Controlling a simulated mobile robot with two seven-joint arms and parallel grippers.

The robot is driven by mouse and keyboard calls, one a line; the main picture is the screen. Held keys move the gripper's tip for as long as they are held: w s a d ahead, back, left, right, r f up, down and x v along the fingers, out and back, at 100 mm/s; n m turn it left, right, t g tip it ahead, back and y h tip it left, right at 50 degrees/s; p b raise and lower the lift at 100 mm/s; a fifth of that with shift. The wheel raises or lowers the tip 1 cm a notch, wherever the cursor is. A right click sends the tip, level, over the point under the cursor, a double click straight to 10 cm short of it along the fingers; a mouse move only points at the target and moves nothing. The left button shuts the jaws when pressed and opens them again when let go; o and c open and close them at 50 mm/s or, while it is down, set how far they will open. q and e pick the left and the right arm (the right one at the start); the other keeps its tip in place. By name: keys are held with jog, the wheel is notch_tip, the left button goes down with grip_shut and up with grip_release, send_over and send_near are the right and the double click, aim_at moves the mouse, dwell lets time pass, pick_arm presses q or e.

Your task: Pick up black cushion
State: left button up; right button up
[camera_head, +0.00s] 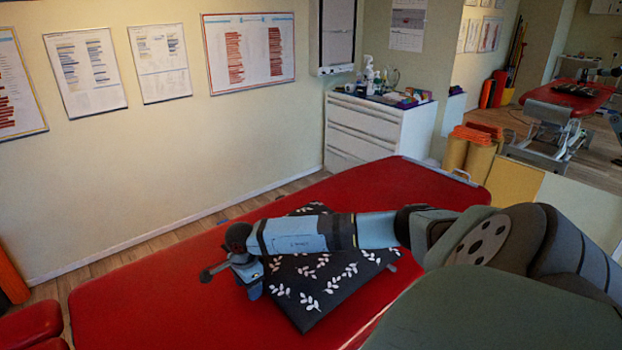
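The black cushion (325,290) with white leaf prints lies on the red treatment table (160,295). My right arm comes in from the right and crosses above the cushion, hiding its middle. My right gripper (232,276) is at the cushion's left edge. Its fingers are small and partly hidden, so I cannot tell whether they are open or shut, or whether they touch the cushion. My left gripper is not in view.
A white drawer cabinet (372,128) with bottles and small items on top stands behind the table. Rolled yellow and orange mats (470,150) are at the right back. Another red-topped table (565,95) shows far right, possibly reflected. The table's left part is bare.

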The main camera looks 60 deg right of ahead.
jog(key=c, duration=0.7)
jog(key=shift+o, duration=0.2)
jog(key=shift+r, duration=0.1)
